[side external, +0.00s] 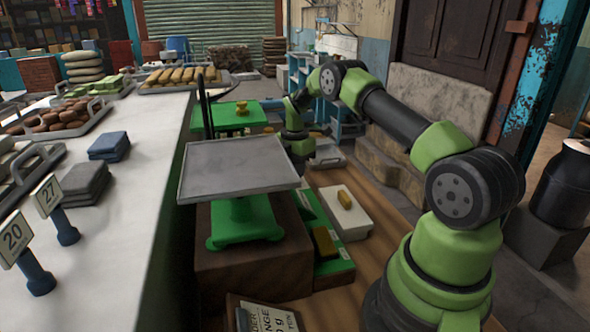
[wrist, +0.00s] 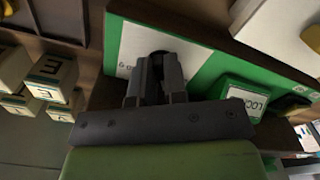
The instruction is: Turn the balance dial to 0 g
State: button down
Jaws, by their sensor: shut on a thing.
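The balance has a grey square pan (side external: 240,165) on a green stand (side external: 240,222) in the side view. In the wrist view a green panel (wrist: 215,68) carries a white plate (wrist: 128,45) with small marks. My gripper (wrist: 158,62) reaches over this plate, its dark fingers close together on a small black part that looks like the dial (wrist: 157,60). The fingers hide most of the dial, so its setting cannot be read. In the side view my wrist is at the pan's far right corner, and the fingertips are not clearly visible.
A green block marked LOCK (wrist: 243,97) sits right of my fingers. Cream labelled boxes (wrist: 52,72) stand at the left of the wrist view. A white counter (side external: 130,180) runs along the left with trays and number signs. A partly cut-off order card (side external: 268,316) is at the front.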

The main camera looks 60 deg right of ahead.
jog(key=c, duration=1.2)
grip_release()
jog(key=shift+o, duration=0.2)
notch_tip(320, 180, up, 10)
